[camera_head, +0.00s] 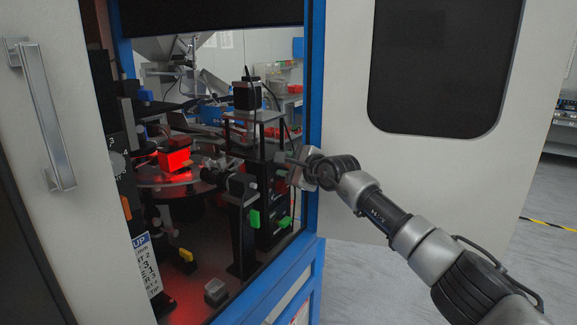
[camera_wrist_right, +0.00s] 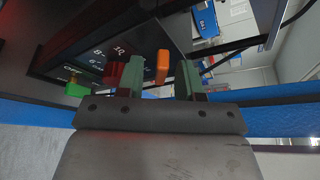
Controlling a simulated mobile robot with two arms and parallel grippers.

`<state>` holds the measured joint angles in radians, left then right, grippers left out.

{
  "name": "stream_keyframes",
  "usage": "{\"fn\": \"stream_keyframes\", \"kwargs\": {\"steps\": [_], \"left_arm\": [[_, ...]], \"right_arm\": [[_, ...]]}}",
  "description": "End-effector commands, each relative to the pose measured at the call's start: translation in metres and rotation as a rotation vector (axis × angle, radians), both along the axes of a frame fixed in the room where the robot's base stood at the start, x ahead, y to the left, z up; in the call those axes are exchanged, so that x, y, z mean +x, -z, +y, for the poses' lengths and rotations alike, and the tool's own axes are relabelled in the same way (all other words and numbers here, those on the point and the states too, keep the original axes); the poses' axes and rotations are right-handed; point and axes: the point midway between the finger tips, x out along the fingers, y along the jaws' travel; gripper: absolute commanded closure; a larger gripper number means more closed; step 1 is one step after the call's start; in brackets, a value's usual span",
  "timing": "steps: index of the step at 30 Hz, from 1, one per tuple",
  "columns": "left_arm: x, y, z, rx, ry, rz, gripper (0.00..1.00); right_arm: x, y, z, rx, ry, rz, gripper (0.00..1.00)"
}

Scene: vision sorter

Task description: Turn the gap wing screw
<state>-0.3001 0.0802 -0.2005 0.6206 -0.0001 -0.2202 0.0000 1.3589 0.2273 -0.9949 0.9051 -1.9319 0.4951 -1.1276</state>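In the right wrist view, an orange wing-shaped knob (camera_wrist_right: 162,66) shows between the two fingers of my right gripper (camera_wrist_right: 160,75), with space on both sides. A red knob (camera_wrist_right: 112,73) is left of the left finger and partly behind it, and a green knob (camera_wrist_right: 76,89) is farther left. In the head view, my right gripper (camera_head: 287,163) is at the machine's doorway, near a black post with a dark red knob (camera_head: 281,184). My left gripper is out of view.
The blue door frame (camera_head: 313,130) stands close beside my right wrist. A black stand with a green knob (camera_head: 254,219) is to the left, with a turntable (camera_head: 175,184) and a lit red block (camera_head: 175,158) behind it. The open white door (camera_head: 440,160) is on the right.

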Motion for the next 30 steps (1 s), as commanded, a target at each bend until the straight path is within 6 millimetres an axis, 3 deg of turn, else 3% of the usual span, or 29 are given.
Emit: {"fn": "stream_keyframes", "kwargs": {"steps": [13,30], "left_arm": [[0.000,0.003,0.000,0.000,-0.001,0.000,0.57],[0.000,0.031,0.000,0.000,-0.001,0.000,0.57]], "right_arm": [[-0.007,-0.002,-0.007,-0.001,0.000,-0.004,0.63],[-0.077,-0.020,-0.056,0.000,0.000,-0.003,0.63]]}}
